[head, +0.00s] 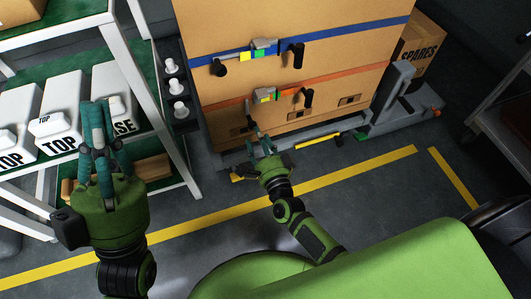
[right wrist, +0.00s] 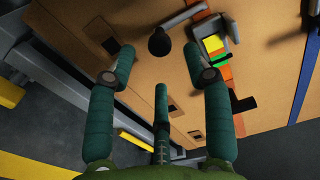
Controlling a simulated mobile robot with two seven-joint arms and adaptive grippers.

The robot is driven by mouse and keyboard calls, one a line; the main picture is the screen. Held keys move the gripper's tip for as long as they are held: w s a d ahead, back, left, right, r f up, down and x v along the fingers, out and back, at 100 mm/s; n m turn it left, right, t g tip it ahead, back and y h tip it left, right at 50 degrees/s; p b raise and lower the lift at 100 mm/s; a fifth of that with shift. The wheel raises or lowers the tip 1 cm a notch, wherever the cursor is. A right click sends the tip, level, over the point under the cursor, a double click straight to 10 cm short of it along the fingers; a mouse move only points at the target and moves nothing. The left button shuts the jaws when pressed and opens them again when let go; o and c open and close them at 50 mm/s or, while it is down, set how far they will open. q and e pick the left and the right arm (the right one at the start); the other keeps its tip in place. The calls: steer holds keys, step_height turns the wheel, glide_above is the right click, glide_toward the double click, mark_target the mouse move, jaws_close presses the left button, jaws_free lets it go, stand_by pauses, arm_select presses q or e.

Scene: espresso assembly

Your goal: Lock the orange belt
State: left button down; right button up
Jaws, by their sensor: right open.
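The orange belt (head: 345,78) runs across the lower part of a large cardboard box (head: 330,55). Its buckle (head: 265,95) has yellow and green parts, and a black handle (head: 307,98) is to its right. The right wrist view shows the belt (right wrist: 223,76), the buckle (right wrist: 213,45) and a round black knob (right wrist: 158,44). My right gripper (head: 257,128) is open and empty, low in front of the box near the buckle. The knob appears between its fingertips, apart from them as far as I see. My left gripper (head: 96,118) points up before the shelf; its opening is unclear.
A blue belt (head: 335,34) with its own buckle crosses the box higher up. A shelf (head: 155,95) with white containers (head: 62,118) stands left. A grey frame (head: 390,115) lies along the box's base. A "SPARES" carton (head: 420,45) is behind right. Floor in front is clear.

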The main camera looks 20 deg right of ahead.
steer(key=s, duration=0.6)
steer(key=shift+d+r, duration=0.1)
stand_by(0.3)
